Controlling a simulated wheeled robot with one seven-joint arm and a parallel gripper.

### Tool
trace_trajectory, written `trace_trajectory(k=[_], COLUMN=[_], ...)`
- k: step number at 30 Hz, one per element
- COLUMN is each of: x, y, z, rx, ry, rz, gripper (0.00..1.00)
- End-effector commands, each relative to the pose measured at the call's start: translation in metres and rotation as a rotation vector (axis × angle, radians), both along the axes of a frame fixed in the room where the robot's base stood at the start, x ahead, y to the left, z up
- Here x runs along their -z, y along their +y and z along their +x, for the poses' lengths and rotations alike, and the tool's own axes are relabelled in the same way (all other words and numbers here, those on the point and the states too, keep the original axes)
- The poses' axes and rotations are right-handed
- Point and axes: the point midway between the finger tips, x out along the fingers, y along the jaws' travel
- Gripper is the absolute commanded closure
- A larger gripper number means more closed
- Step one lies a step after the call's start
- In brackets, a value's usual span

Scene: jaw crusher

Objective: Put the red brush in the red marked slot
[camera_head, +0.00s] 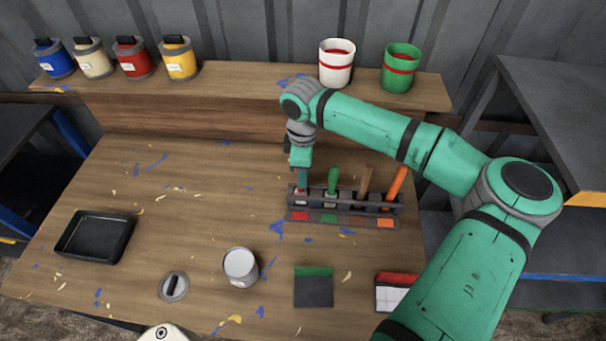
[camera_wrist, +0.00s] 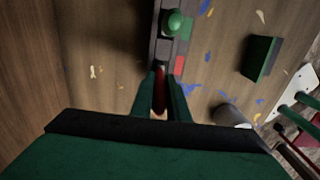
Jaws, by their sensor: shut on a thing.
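My gripper (camera_head: 302,178) reaches down at the left end of the brush rack (camera_head: 345,211). In the wrist view my gripper (camera_wrist: 161,92) is shut on the red brush (camera_wrist: 159,90), whose red handle shows between the two fingers. The brush stands at the rack's left-end slot, above the red mark (camera_head: 299,216); the red mark also shows in the wrist view (camera_wrist: 179,65). Whether the brush is fully seated is hidden by the fingers. A green brush (camera_head: 332,180), a brown brush (camera_head: 364,181) and an orange brush (camera_head: 397,184) stand in the other slots.
A black tray (camera_head: 95,236), a grey can (camera_head: 240,266), a lid (camera_head: 173,287) and a green-and-black block (camera_head: 313,287) lie on the workbench (camera_head: 185,205). Paint cans, including a white one (camera_head: 336,66), line the back shelf (camera_head: 240,88).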

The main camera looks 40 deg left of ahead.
Motion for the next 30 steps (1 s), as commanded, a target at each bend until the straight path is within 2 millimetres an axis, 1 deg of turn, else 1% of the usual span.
trace_trajectory(k=[5,6,8,9,17,21,23,26,30], x=[0.003,0.003,0.003,0.003,0.002,-0.003,-0.01,-0.028,-0.057], y=[0.0,0.0,0.0,0.0,0.0,0.0,0.001,0.001,0.001], z=[0.0,0.0,0.0,0.0,0.0,0.0,0.0,0.0,0.0], rx=[0.0,0.0,0.0,0.0,0.0,0.0,0.0,0.0,0.0], ry=[0.001,0.001,0.0,0.0,0.0,-0.001,-0.001,0.0,-0.002], rz=[0.0,-0.001,0.0,0.0,0.0,0.001,0.002,0.001,0.001], gripper=[1.0,0.83,0.69,0.67,0.67,0.67,0.67,0.67,0.67])
